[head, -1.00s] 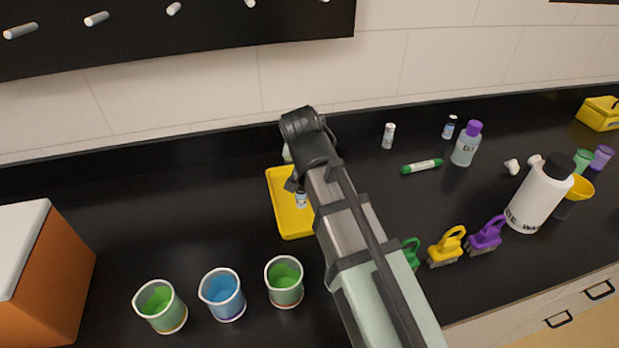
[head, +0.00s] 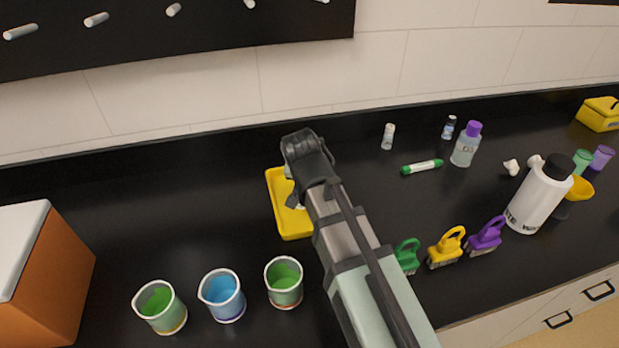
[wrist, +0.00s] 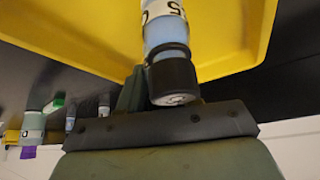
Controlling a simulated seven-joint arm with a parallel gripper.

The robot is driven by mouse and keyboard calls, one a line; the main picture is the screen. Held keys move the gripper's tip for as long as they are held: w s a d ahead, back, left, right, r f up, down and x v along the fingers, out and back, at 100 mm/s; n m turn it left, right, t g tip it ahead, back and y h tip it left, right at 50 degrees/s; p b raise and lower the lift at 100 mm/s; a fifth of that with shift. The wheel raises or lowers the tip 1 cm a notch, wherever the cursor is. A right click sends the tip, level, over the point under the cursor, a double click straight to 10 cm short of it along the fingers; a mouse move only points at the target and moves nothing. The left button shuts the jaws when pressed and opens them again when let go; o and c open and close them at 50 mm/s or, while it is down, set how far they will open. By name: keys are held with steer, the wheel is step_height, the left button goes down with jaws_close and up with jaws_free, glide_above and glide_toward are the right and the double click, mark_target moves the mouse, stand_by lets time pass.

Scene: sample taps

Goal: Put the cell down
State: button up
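The cell, a small vial with a pale blue body, white label and black cap (wrist: 168,75), shows in the wrist view right in front of my gripper's palm. The yellow tray (head: 281,214) lies on the black counter; its yellow floor (wrist: 85,30) fills the top of the wrist view behind the cell. My gripper (head: 295,198) is low over the tray. One dark finger (wrist: 130,92) shows close beside the cap; the other is hidden, so I cannot tell whether they grip the cell. In the head view my arm mostly hides the cell. Whether it touches the tray is unclear.
Several cups of green and blue liquid, such as the blue one (head: 222,294), stand in front of the tray. Clipped brushes (head: 446,247), a white bottle (head: 537,198), a green marker (head: 422,166) and small vials are to the right. An orange box (head: 45,270) is at left.

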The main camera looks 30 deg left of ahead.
steer(key=o, duration=0.4)
steer(key=shift+r, duration=0.25)
steer(key=v, duration=1.1)
steer(key=shift+s+d+r, duration=0.1)
steer(key=shift+s+r, duration=0.15)
steer(key=shift+r, duration=0.1)
